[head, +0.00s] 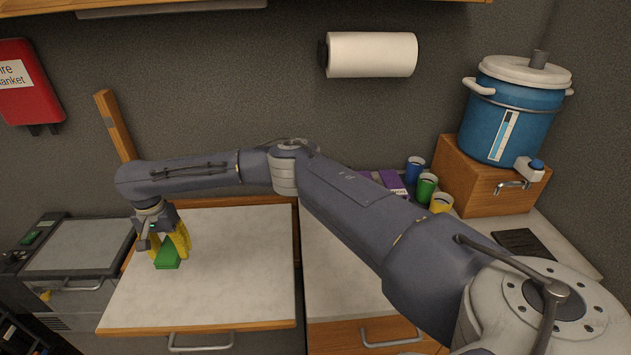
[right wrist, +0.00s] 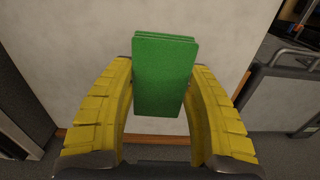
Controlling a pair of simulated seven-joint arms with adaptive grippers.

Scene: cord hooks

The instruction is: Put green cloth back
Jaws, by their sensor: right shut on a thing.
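The green cloth (head: 167,259) is a folded, flat block in the head view, over the white left worktop (head: 245,285). My right gripper (head: 169,243) points down with its yellow fingers shut on the cloth. In the right wrist view, the green cloth (right wrist: 165,85) stands between the two curved yellow fingers of my right gripper (right wrist: 164,72), with its folded layers showing at the top edge. I cannot tell whether the cloth touches the worktop. My left gripper is not in view.
Blue, green and yellow cups (head: 427,187) stand by a purple item (head: 385,182) at the back right. A blue dispenser (head: 510,120) sits on a wooden box (head: 470,180). A wooden post (head: 115,125) leans at the back left. The worktop's front middle is clear.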

